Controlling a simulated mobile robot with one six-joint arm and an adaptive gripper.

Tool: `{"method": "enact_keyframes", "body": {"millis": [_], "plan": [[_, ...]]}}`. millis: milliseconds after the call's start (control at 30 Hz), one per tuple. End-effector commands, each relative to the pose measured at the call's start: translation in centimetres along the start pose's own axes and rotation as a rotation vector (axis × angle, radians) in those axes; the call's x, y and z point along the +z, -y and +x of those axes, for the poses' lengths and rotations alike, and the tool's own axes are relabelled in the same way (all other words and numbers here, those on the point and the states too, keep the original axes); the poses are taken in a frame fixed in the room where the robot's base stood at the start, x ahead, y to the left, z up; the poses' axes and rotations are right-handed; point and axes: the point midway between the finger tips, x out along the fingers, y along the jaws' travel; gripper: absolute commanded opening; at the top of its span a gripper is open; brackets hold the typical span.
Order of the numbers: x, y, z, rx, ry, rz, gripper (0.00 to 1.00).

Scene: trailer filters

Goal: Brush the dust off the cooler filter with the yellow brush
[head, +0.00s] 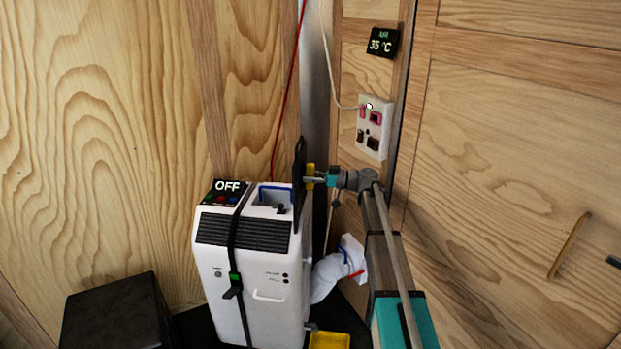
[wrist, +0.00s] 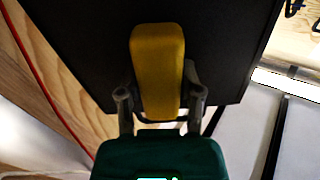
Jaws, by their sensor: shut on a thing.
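My gripper (head: 316,178) is shut on a yellow block-shaped piece (wrist: 157,70), with a finger on each side of it. The yellow piece lies against a flat dark panel (wrist: 90,45). I cannot tell whether it is a handle fixed to the panel or the separate brush. In the head view the dark panel (head: 299,180) stands upright, nearly edge-on, at the upper right edge of the white cooler (head: 252,268). No bristles show, and I cannot make out dust on the panel's face.
The cooler's top has a blue-edged recess (head: 275,196) and an OFF display (head: 227,187). A white hose (head: 327,279) is at its right. A yellow container (head: 329,341) is low at the front. A black box (head: 115,313) stands at left. A red cord (head: 288,90) hangs behind.

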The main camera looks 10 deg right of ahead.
Motion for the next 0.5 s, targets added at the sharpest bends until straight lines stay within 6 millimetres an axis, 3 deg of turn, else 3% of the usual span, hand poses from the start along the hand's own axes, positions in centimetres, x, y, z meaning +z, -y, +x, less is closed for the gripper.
{"method": "enact_keyframes", "body": {"millis": [500], "plan": [[-0.3,-2.9,-0.1,0.001,0.0,0.0,0.0]]}}
